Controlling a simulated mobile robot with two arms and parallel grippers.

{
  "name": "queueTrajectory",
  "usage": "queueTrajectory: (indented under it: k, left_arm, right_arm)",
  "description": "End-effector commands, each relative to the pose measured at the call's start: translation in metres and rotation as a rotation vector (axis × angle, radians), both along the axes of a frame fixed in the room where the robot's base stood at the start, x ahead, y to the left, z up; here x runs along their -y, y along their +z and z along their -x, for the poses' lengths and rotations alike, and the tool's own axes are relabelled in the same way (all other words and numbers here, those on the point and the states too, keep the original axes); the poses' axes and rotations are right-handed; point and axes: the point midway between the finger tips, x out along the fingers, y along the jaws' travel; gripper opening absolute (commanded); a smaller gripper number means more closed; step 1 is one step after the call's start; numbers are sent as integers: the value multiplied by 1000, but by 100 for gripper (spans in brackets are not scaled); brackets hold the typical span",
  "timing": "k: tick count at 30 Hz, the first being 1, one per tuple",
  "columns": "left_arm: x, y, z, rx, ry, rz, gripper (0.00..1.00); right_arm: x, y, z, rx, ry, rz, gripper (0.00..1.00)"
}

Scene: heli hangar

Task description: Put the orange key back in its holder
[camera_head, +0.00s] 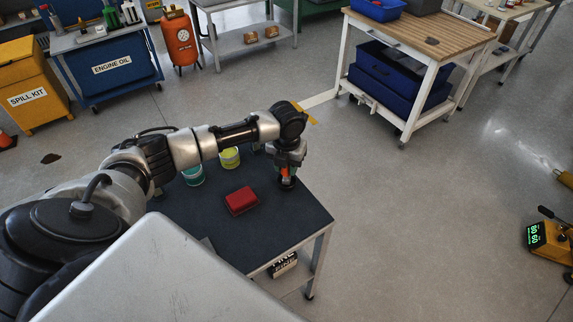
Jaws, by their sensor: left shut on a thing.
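My left arm reaches in from the left over a dark-topped table (215,223). My left gripper (287,182) points down at the far right part of that table. It is shut on the orange key (285,172), of which only a small orange patch shows between the fingers. The key's shape and lower end are hidden by the gripper. I cannot make out the key's holder for certain. My right gripper is not in view.
A red box (241,201) lies on the table left of my gripper. A teal tin (193,176) and a yellow tin (230,158) stand behind it. A wooden-topped workbench (430,37) stands beyond, at the back right. Open floor lies to the right of the table.

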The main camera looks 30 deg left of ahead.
Motion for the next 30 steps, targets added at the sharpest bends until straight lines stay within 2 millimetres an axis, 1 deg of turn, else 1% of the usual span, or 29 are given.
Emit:
queueTrajectory:
  k: [16, 17, 21, 22, 30]
  left_arm:
    - [0, -10, 0, 0, 0, 0, 6]
    - [0, -9, 0, 0, 0, 0, 39]
    - [0, -9, 0, 0, 0, 0, 60]
    - [0, -9, 0, 0, 0, 0, 64]
    - [0, -8, 0, 0, 0, 0, 64]
  right_arm:
    - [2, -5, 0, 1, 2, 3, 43]
    - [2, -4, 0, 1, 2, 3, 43]
    - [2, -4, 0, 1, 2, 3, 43]
    - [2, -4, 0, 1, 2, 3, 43]
    - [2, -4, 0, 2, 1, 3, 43]
